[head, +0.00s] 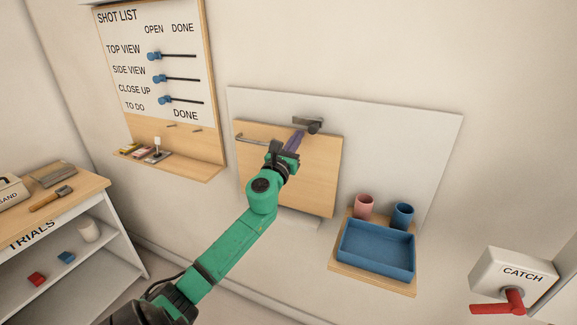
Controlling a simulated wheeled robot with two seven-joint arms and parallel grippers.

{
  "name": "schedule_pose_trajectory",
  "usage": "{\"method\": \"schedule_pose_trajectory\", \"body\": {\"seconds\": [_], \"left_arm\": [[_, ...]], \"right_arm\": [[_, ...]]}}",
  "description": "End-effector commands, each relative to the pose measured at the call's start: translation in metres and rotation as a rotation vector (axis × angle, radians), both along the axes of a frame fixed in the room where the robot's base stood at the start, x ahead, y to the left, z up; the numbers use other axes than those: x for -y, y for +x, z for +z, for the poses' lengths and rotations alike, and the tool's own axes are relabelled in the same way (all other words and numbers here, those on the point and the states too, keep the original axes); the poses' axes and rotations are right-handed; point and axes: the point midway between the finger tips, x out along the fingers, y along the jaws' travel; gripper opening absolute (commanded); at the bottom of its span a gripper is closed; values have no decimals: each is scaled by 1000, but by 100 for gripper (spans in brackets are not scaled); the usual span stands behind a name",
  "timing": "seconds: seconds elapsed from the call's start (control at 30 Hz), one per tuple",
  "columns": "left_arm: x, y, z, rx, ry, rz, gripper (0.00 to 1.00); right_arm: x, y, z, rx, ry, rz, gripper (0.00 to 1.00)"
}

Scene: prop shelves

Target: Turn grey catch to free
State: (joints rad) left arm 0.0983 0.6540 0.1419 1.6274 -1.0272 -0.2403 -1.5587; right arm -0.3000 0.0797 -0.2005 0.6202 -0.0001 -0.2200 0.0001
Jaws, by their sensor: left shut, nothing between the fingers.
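The grey catch (314,126) is a small dark grey piece at the top edge of a wooden door panel (320,175), mounted on a pale grey board. It lies roughly sideways across the panel's upper edge. My left gripper (298,135) is shut and empty, with its tips just below and left of the catch. I cannot tell whether the tips touch it. The gripper and arm cover part of the panel. My right gripper is not in view.
A white box marked CATCH with a red handle (512,300) is at lower right. A blue tray (375,262) and two cups stand on a small shelf right of the panel. A shot list board (215,140) hangs at upper left, above a shelf unit (110,188).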

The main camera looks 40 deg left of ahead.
Motion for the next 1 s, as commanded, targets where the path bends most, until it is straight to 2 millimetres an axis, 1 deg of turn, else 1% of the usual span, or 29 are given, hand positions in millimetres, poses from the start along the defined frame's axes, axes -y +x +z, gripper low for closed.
{"method": "schedule_pose_trajectory", "body": {"seconds": [0.03,0.13,0.17,0.2,0.27,0.4,0.5,0.6,0.7,0.9,0.97,1.0], "left_arm": [[-2,1,-19,-2,2,0,0],[-7,3,-37,-6,1,-1,0],[-4,-3,-32,-7,1,-3,0],[-1,-11,-32,-9,0,-4,0],[3,-22,-35,-10,1,-5,0],[14,-54,-46,-11,-2,-4,0],[21,-73,-49,-9,-2,-4,0],[24,-85,-51,-8,-3,-3,0],[26,-89,-51,-7,-2,-3,0],[26,-89,-50,-7,-3,-3,0],[23,-88,-56,-13,-21,-1,0],[19,-87,-65,-23,-57,0,0]], "right_arm": [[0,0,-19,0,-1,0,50],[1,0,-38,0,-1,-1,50],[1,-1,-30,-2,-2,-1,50],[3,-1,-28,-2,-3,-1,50],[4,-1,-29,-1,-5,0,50],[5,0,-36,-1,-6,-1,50],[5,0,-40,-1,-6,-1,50],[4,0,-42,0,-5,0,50],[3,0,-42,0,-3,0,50],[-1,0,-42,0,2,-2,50],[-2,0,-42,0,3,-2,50],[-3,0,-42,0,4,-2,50]]}}
